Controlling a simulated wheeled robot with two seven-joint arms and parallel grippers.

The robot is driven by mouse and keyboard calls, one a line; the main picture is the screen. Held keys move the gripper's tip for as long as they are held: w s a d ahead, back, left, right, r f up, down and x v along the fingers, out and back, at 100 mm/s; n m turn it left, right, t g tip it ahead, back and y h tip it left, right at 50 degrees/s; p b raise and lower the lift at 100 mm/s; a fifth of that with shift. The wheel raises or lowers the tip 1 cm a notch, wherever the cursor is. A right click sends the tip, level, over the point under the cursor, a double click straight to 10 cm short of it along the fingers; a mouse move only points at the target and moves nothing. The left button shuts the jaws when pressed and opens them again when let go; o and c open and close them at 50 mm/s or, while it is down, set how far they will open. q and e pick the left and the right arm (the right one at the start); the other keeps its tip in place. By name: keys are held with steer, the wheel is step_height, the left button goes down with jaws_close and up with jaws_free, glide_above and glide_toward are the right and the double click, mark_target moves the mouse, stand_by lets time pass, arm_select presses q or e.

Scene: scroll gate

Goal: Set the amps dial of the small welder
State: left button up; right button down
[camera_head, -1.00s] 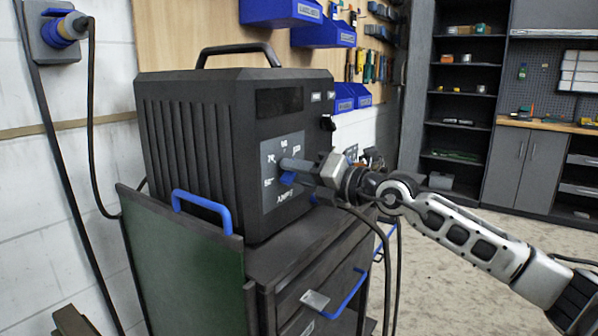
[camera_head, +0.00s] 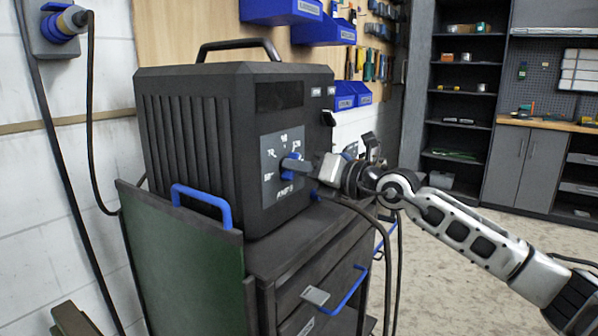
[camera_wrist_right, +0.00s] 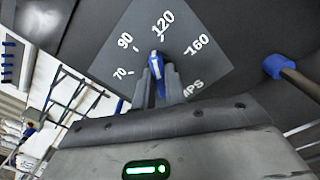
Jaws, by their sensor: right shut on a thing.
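The small welder (camera_head: 190,130) is a dark ribbed box on a cart. Its grey dial plate (camera_head: 268,160) faces right, with a blue amps dial (camera_head: 291,165) on it. My right gripper (camera_head: 300,167) reaches in from the right and is shut on the dial. In the right wrist view the fingers (camera_wrist_right: 160,82) sit on both sides of the blue dial (camera_wrist_right: 156,66). Marks 70, 90, 120 and 160 show on the plate (camera_wrist_right: 203,65). The dial's white-marked tip points roughly towards 120; the fingers hide its lower part. My left gripper is not in view.
The cart (camera_head: 290,255) has blue handles and drawers under the welder. A dark cable (camera_head: 375,225) hangs below my right gripper. Blue bins (camera_head: 325,32) hang on the board behind. Shelves (camera_head: 460,110) stand at the back, with open floor in front.

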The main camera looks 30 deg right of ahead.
arm_select(q)
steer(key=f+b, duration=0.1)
steer(key=b, duration=0.2)
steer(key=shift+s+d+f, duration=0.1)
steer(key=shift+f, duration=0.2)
arm_select(e)
steer(key=n, duration=0.6)
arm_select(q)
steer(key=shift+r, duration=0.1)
arm_select(e)
steer(key=shift+n, duration=0.4)
steer(key=c, duration=1.5)
jaws_free()
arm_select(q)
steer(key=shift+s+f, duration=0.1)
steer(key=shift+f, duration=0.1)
arm_select(e)
steer(key=shift+o, duration=0.2)
